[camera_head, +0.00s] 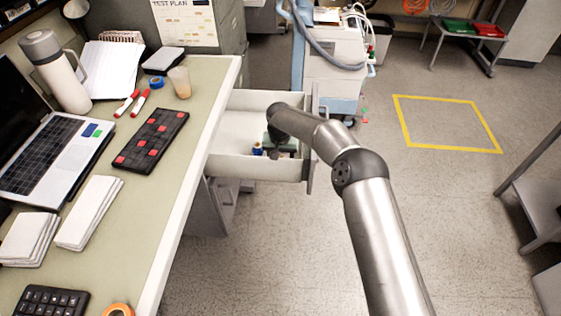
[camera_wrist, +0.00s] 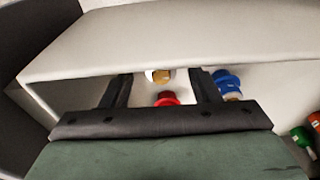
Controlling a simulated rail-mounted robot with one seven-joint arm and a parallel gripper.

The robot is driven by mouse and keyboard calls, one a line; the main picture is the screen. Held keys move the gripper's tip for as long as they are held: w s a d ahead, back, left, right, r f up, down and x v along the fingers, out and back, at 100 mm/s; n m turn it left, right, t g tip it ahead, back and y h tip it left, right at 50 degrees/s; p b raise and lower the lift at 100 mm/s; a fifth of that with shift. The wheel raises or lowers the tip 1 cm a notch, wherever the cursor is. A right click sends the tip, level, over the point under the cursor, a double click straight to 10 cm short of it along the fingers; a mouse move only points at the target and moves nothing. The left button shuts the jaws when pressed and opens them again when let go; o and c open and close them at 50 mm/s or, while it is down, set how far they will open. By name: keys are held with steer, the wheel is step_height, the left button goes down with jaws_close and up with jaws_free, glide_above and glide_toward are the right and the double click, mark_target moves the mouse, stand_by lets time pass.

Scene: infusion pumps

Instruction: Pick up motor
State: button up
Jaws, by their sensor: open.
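My gripper (camera_wrist: 162,80) is open and reaches down into an open drawer (camera_head: 232,165). In the wrist view, a red-capped part (camera_wrist: 166,98) and a small white part with a yellow-brown face (camera_wrist: 160,75) appear between its two black fingers, and neither is visibly gripped. A blue part (camera_wrist: 227,82) with a pale, yellowish lower end lies just right of the right finger. I cannot tell which of these parts is the motor. In the head view, a small blue and yellowish part (camera_head: 257,149) shows left of my gripper, which is mostly hidden by my arm.
Green (camera_wrist: 302,138) and orange (camera_wrist: 315,121) parts lie farther right in the drawer. The drawer's pale wall (camera_wrist: 170,45) is close to my fingers. A medical cart (camera_head: 335,75) stands behind.

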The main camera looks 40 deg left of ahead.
steer(key=shift+w+a+f, duration=0.1)
steer(key=shift+f, duration=0.55)
steer(key=c, duration=1.2)
steer(key=shift+o, duration=0.2)
steer(key=shift+r, duration=0.1)
